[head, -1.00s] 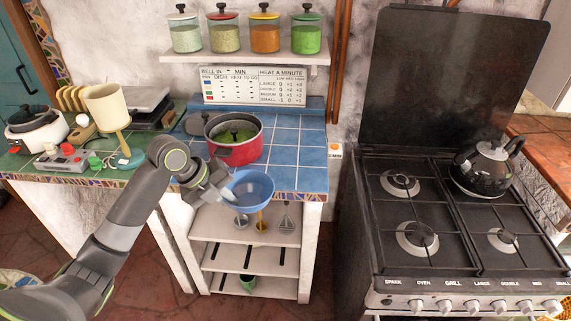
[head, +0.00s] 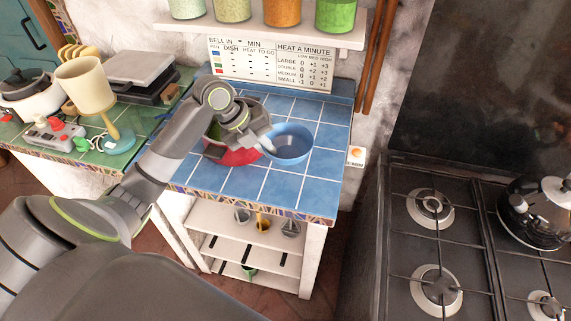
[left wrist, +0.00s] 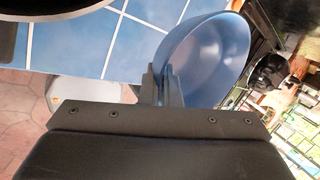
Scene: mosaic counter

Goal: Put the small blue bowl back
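The small blue bowl (head: 289,146) is over the blue-tiled counter (head: 276,187) in the head view, right of the red pot (head: 238,156). My left gripper (head: 265,144) is at the bowl's left side. In the left wrist view the fingers (left wrist: 161,85) are closed on the wall of the blue bowl (left wrist: 207,55), which is tilted in that picture. I cannot tell whether the bowl touches the tiles. My left arm hides much of the red pot. My right gripper is not in view.
A stove (head: 408,262) with a black kettle (head: 535,212) stands at the right. Open shelves (head: 215,218) with hanging utensils are below the counter. A lamp (head: 85,85) stands on the green counter at the left. Tiles right of and in front of the bowl are clear.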

